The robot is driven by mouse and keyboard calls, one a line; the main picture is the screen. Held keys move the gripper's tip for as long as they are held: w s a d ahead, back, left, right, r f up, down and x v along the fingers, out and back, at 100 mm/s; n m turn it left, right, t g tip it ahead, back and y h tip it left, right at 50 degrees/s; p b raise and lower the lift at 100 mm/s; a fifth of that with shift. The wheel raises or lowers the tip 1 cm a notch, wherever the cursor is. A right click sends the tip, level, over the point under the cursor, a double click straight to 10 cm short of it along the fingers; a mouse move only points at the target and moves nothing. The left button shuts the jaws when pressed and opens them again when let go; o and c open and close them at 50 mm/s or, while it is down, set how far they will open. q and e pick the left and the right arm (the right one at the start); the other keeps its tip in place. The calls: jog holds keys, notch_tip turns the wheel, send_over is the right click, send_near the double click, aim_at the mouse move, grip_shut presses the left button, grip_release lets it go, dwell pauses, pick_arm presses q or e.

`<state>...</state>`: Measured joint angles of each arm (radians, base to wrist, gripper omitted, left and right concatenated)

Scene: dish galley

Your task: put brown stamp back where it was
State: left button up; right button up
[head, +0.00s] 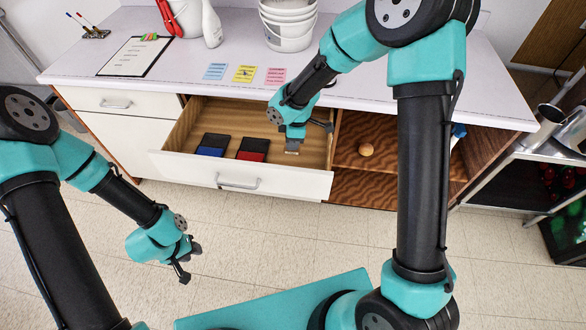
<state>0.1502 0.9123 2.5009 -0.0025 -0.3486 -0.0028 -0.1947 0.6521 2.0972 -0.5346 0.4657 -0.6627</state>
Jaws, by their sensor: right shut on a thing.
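My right gripper (293,142) is over the right part of the open drawer (240,185). It is shut on a small stamp (292,148), of which only a greyish-brown lower part shows below the fingers. The rest of the stamp is hidden, and I cannot tell whether it touches the drawer floor. In the drawer lie a blue ink pad (211,151) and a red ink pad (252,156), both with black lids, left of this gripper. My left gripper (190,262) is open and empty, low over the floor in front of the drawer.
Blue (215,72), yellow (244,74) and pink (275,76) cards lie on the counter (180,70) behind the drawer. A tan round thing (366,149) sits in the open shelf at right.

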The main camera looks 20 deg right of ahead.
aim_at(292, 152)
jog(key=shift+f, duration=2.95)
jog(key=shift+f, duration=2.1)
jog(key=shift+f, duration=0.15)
jog(key=o, duration=0.8)
jog(key=shift+r, duration=0.2)
jog(key=r, duration=0.4)
jog(key=d+r, duration=0.1)
jog(key=r, duration=0.7)
jog(key=shift+s+d, duration=0.2)
